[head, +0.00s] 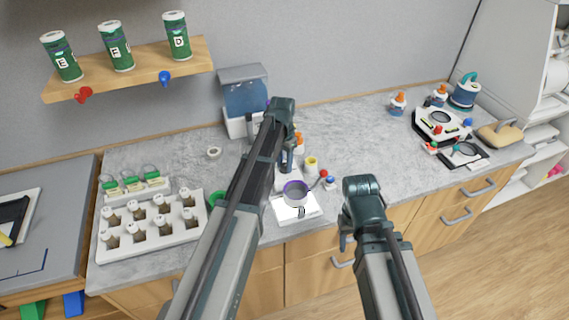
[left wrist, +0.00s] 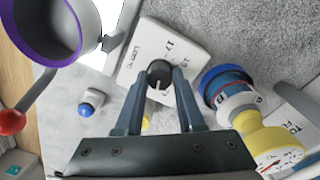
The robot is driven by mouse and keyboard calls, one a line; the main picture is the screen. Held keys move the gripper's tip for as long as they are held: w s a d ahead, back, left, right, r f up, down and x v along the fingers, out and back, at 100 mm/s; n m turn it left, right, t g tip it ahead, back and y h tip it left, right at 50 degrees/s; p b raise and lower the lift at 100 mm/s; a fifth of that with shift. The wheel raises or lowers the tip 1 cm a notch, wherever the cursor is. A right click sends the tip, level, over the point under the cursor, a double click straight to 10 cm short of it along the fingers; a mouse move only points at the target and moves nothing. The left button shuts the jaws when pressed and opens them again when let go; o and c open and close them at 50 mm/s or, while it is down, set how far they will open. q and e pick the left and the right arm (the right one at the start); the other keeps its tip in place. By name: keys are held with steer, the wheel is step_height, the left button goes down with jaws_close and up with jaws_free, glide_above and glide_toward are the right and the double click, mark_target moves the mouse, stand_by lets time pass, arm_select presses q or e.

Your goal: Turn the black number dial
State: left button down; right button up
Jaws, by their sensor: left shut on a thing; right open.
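The black number dial (left wrist: 158,74) has a white pointer line and sits on a white panel (left wrist: 187,38) with printed marks, seen in the left wrist view. My left gripper (left wrist: 163,80) has its fingers on either side of the dial and is shut on it. In the head view my left gripper (head: 287,160) is at the middle of the counter, and its arm hides the dial. My right gripper (head: 346,236) is open and empty in front of the counter's front edge, apart from the dial.
A purple-rimmed pot (head: 296,193) stands on a white pad close to my left gripper; its handle ends in a red ball (head: 323,173). A blue-and-white knob (left wrist: 91,101) and a yellow gauge piece (left wrist: 270,143) are near the dial. The counter's right middle (head: 365,145) is clear.

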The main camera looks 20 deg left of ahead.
mark_target(283, 164)
arm_select(q)
steer(key=c, duration=0.5)
jaws_free()
steer(key=r+p, duration=1.3)
steer(key=shift+w+a+r+p, duration=0.1)
steer(key=shift+a+r+p, duration=0.15)
steer(key=shift+r+p, duration=0.15)
